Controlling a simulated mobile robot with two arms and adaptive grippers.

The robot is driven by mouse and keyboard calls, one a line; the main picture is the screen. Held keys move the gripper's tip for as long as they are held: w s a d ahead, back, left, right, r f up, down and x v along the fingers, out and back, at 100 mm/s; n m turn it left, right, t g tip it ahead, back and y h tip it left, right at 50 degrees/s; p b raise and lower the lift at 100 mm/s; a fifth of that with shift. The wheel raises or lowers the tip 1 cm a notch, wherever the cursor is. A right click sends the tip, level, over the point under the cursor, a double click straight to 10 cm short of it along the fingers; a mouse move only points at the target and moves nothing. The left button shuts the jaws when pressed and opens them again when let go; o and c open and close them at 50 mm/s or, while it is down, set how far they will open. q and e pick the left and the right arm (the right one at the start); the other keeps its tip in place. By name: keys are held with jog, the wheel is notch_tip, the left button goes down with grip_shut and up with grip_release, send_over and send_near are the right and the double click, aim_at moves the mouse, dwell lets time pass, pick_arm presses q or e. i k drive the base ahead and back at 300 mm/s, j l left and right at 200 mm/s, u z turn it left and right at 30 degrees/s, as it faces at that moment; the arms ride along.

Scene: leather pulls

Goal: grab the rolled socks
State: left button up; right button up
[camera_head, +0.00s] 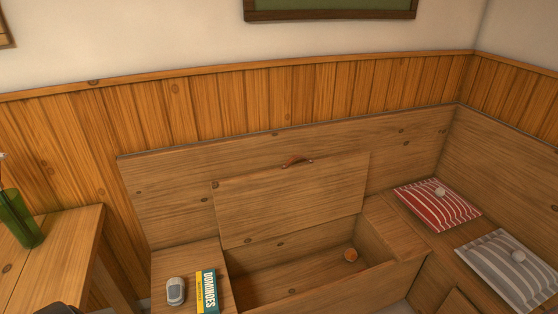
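A small round orange-brown thing (350,255) lies inside the open bench compartment (290,282), towards its right end. A rounded grey thing with a lighter patch (175,291) sits on the bench top to the left of the compartment. I cannot tell for sure whether either of these is the rolled socks. The compartment's lid (290,203) is raised and leans back, with a leather pull (296,160) at its upper edge. The near part of the compartment is cut off by the picture's lower edge.
A dominoes box (207,291) lies beside the grey thing. A red striped cushion (437,204) and a grey striped cushion (507,270) lie on the right bench. A green vase (22,218) stands on a wooden table (62,250) at left.

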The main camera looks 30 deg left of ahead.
aim_at(176, 286)
jog(key=u, duration=2)
jog(key=i+l+u, duration=0.1)
jog(key=l+u, duration=0.15)
jog(key=l, duration=0.4)
